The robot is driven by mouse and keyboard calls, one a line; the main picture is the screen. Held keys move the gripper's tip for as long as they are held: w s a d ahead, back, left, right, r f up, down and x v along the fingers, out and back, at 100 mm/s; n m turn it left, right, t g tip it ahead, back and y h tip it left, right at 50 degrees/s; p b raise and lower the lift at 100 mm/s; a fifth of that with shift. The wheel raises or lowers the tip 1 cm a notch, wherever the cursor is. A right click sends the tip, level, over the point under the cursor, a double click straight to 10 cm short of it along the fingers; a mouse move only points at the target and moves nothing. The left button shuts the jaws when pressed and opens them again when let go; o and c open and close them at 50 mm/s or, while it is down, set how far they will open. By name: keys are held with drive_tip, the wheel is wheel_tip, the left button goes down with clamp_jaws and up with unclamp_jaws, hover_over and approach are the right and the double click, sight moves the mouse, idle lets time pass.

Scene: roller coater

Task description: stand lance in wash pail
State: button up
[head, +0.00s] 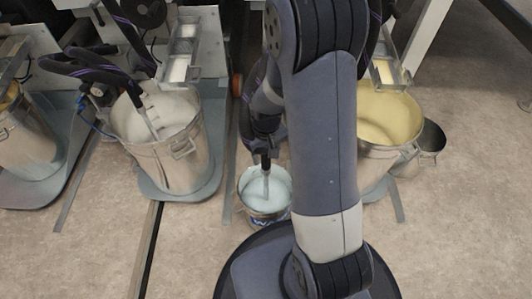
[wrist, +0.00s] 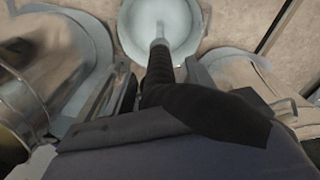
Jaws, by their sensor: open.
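The wash pail (head: 259,217) is a small bucket of pale blue liquid on the floor at the middle of the head view; its pale rim also shows at the top of the wrist view (wrist: 123,30). The lance (head: 266,164) stands nearly upright, its lower end in the pail's liquid. In the wrist view the lance (wrist: 159,55) runs from a thick black sleeve or hose (wrist: 195,103) down into the pail. My gripper (wrist: 162,85) is open above the pail, with the dark upper part of the lance between its fingers. My arm hides most of the gripper in the head view.
A steel pail of whitish liquid (head: 182,167) stands left of the wash pail, with a hose and pipe in it. A pail of yellow liquid (head: 372,165) stands at right, partly behind my arm. Bare floor (head: 470,210) is clear at right.

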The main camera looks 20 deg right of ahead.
wheel_tip(320, 180, up, 10)
drive_tip(key=p, duration=0.3)
drive_tip(key=shift+r+p, duration=0.1)
drive_tip(key=shift+p, duration=0.3)
drive_tip(key=shift+f+b, duration=1.75)
drive_tip(key=shift+f, duration=3)
drive_tip(key=shift+f+b, duration=0.35)
drive_tip(key=shift+f, duration=0.15)
wheel_tip(320, 180, up, 11)
drive_tip(key=p, duration=0.4)
drive_tip(key=shift+p, duration=0.35)
wheel_tip(320, 180, down, 11)
drive_tip(key=b, duration=0.5)
drive_tip(key=shift+f, duration=0.1)
wheel_tip(320, 180, up, 24)
drive_tip(key=p, duration=1.7)
drive_tip(key=shift+f+p, duration=0.25)
drive_tip(key=shift+p, duration=0.1)
